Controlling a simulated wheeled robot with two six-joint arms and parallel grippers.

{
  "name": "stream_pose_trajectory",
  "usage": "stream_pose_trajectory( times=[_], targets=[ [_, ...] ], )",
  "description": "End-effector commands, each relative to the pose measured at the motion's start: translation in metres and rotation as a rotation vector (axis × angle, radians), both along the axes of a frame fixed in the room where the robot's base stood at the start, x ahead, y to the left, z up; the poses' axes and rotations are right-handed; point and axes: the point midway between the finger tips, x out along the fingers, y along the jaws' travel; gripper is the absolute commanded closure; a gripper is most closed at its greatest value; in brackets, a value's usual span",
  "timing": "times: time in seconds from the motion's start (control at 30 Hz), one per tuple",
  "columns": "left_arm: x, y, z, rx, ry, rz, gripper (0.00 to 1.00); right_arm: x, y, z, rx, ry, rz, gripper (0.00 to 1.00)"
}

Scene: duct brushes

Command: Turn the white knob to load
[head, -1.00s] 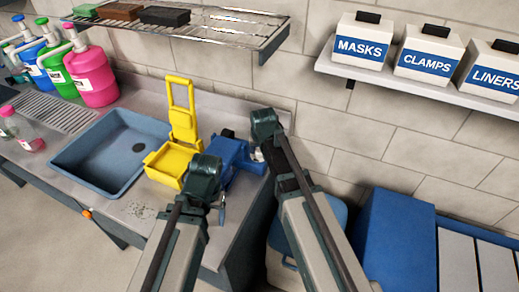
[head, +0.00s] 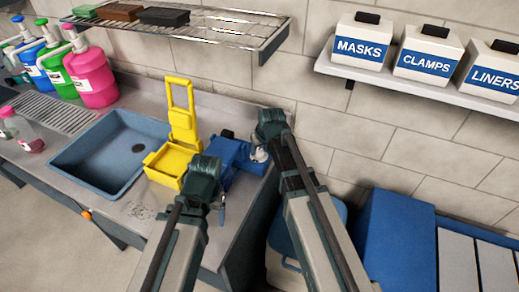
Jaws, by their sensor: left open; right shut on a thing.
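A blue device (head: 236,155) stands on the counter beside the yellow unit, partly hidden by my arms. The white knob (head: 259,154) shows as a small pale patch at the device's right side. My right gripper (head: 262,148) is shut on it, though its fingers are mostly hidden behind my wrist. My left gripper (head: 221,198) is open at the near side of the blue device, low by the counter's edge. Its fingertips are hard to make out, and any marking such as "load" is not readable.
A yellow bin with an upright frame (head: 172,160) and a blue sink (head: 112,150) lie to the left. Coloured pump jugs (head: 92,75) stand behind. A wire shelf (head: 215,25) hangs above. A blue box (head: 395,235) is at lower right.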

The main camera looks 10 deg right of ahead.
Motion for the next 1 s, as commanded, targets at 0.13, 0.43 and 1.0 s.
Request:
stream_pose_trajectory(
  times=[0.13,0.43,1.0],
  targets=[
    [0.000,0.000,0.000,0.000,0.000,0.000,0.23,0.000,0.000,0.000,-0.001,0.001,0.001,0.41],
    [0.000,0.000,0.001,0.000,0.000,0.000,0.23,0.000,0.000,0.001,-0.001,0.000,0.000,0.41],
    [0.000,0.000,0.056,0.000,0.000,-0.001,0.23,-0.021,-0.004,0.055,-0.001,0.000,0.000,0.41]
  ],
)
